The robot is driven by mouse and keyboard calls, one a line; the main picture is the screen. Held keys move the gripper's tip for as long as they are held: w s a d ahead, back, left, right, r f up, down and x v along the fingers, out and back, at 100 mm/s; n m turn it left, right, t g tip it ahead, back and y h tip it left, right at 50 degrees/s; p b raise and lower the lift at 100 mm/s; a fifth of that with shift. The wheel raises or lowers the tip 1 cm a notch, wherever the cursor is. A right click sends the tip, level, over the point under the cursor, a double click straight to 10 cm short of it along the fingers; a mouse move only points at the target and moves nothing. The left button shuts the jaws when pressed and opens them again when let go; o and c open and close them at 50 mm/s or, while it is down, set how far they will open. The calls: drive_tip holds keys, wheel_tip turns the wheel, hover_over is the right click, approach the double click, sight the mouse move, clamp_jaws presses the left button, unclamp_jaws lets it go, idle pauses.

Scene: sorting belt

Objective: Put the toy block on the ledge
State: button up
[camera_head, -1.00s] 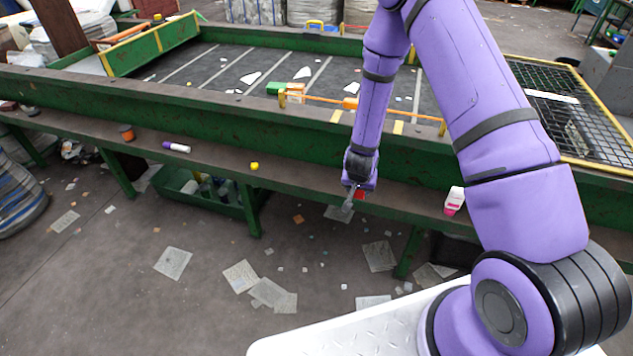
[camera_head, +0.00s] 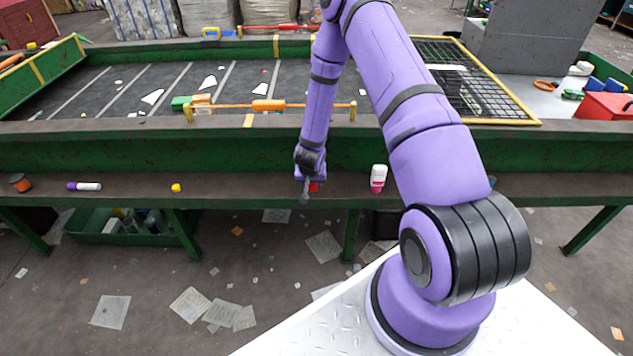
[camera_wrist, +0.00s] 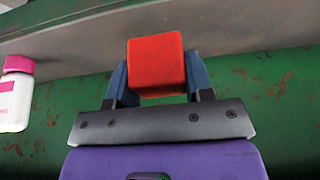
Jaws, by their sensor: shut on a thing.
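The toy block is a red cube (camera_wrist: 156,63). In the wrist view it sits between the two fingers of my gripper (camera_wrist: 160,85), which is shut on it. In the head view only a small red part of the block (camera_head: 314,187) shows beside my gripper (camera_head: 306,190), the rest hidden by the gripper. The ledge (camera_head: 235,188) is the long brown shelf along the front of the green belt frame. My gripper is at the ledge, near its front edge. I cannot tell whether the block touches the ledge.
A yellow piece (camera_head: 176,188), a purple and white marker (camera_head: 84,186) and an orange-brown pot (camera_head: 20,182) are to the left. The ledge between the yellow piece and my gripper is clear.

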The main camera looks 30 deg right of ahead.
drive_tip(key=shift+w+d+f, duration=0.1)
drive_tip(key=shift+w+d, duration=0.25)
drive_tip(key=shift+d, duration=0.4)
drive_tip(key=shift+w+d+f, duration=0.1)
drive_tip(key=shift+w+d, duration=0.2)
drive_tip(key=shift+d, duration=0.4)
drive_tip(key=x, duration=0.3)
drive_tip(key=shift+s+d+f, duration=0.15)
drive_tip(key=shift+s, duration=0.15)
drive_tip(key=shift+f, duration=0.2)
drive_tip(key=shift+f, duration=0.1)
drive_tip(key=o, duration=0.9)
